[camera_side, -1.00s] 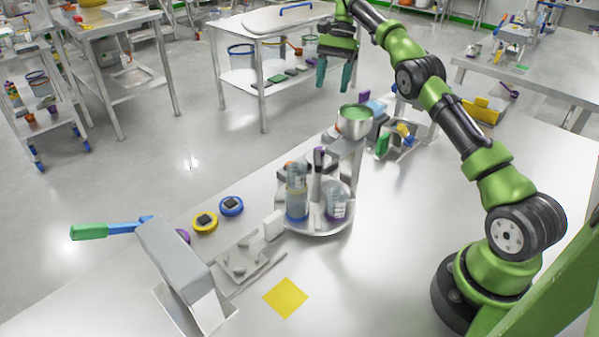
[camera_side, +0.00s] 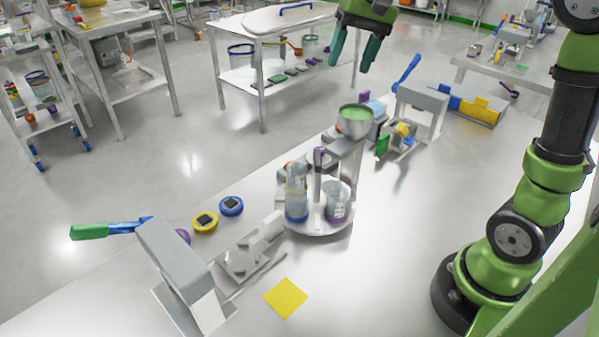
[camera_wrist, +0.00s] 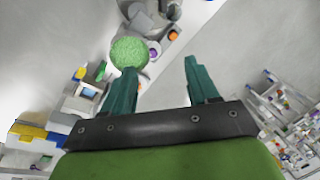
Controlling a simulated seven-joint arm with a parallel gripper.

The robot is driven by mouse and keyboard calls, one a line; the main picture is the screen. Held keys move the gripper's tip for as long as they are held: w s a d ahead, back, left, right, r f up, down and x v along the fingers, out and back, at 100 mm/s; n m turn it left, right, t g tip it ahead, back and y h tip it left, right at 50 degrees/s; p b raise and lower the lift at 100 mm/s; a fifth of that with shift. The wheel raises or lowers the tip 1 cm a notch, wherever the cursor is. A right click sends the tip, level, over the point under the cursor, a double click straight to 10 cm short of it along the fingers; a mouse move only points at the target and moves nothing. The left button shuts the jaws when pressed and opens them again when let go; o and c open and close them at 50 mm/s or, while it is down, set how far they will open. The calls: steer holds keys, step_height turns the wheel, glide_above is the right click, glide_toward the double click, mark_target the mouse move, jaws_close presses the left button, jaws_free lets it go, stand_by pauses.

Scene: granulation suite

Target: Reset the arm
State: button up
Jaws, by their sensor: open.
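My gripper (camera_side: 354,50) is at the top of the side view, well above the workbench (camera_side: 380,260). Its two teal fingers are apart with nothing between them. In the wrist view the gripper (camera_wrist: 158,78) also shows open and empty. A metal bowl of green granules (camera_side: 356,121) stands on a bracket below the gripper, and its green contents (camera_wrist: 129,53) show beyond the left finger in the wrist view. The gripper touches nothing that I can see.
A round tray (camera_side: 318,232) holds a bottle (camera_side: 296,195) and a beaker (camera_side: 337,203). Grey lever stands are at front left (camera_side: 172,262) and back right (camera_side: 422,99). A yellow square (camera_side: 286,298) lies on clear bench. A trolley (camera_side: 276,40) stands behind.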

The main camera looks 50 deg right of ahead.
steer(key=s+a+f+n+t, duration=0.1)
steer(key=s+a+f+t, duration=0.1)
steer(key=s+a+f, duration=0.2)
steer(key=s+a+f+n+t, duration=0.2)
steer(key=s+a+f+t, duration=0.1)
steer(key=s, duration=0.7)
steer(key=shift+s+a+f+n, duration=0.3)
steer(key=shift+s+a+f, duration=0.15)
steer(key=shift+a, duration=0.5)
